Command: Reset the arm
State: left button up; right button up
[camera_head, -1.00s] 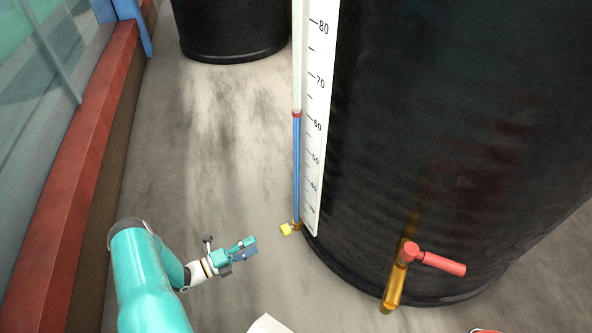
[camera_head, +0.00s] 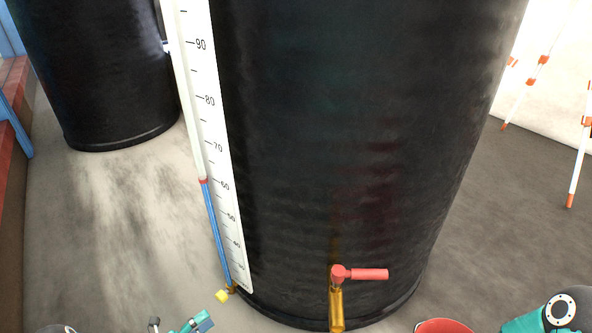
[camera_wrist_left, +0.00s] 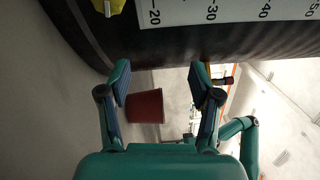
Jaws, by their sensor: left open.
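My left gripper (camera_head: 196,322) shows only in part at the bottom edge of the head view, left of the black tank's foot. In the left wrist view my left gripper (camera_wrist_left: 161,76) is open, its two teal fingers apart with nothing between them. Most of my left arm is cut off below the head view. A teal link of my right arm (camera_head: 525,322) shows at the bottom right corner; my right gripper cannot be made out.
A large black tank (camera_head: 340,130) fills the middle, with a white scale (camera_head: 213,130), a yellow-handled fitting (camera_head: 222,295) and a brass tap with red lever (camera_head: 368,274). A second black tank (camera_head: 100,75) stands behind. Floor at left is clear.

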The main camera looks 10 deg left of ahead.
pick_arm(q)
jog(key=w+d+r+m+g+h+p, duration=0.1)
jog(key=d+r+m+g+h, duration=0.3)
jog(key=d, duration=0.4)
jog(key=d+r+m+g+h+p, duration=0.1)
jog(key=d+r+m+g, duration=0.2)
jog(key=d+r, duration=0.45)
jog(key=s+d+m+g+p, duration=0.2)
jog(key=s+d+m+g, duration=0.65)
jog(key=d, duration=0.25)
jog(key=s+a+f+m+g+y+p, duration=0.1)
jog(key=s+f+m+g+y+p, duration=0.2)
jog(key=s+m+y, duration=1.2)
jog(key=w+a+f+m+t+h+b, duration=0.2)
jog(key=w+a+m+t+h, duration=0.15)
jog(key=w+m, duration=0.7)
notch_tip(320, 180, up, 38)
jog(key=s+m+p, duration=0.2)
jog(key=p, duration=3.6)
jog(key=shift+s+d+m+t+p, duration=0.3)
jog(key=shift+s, duration=0.1)
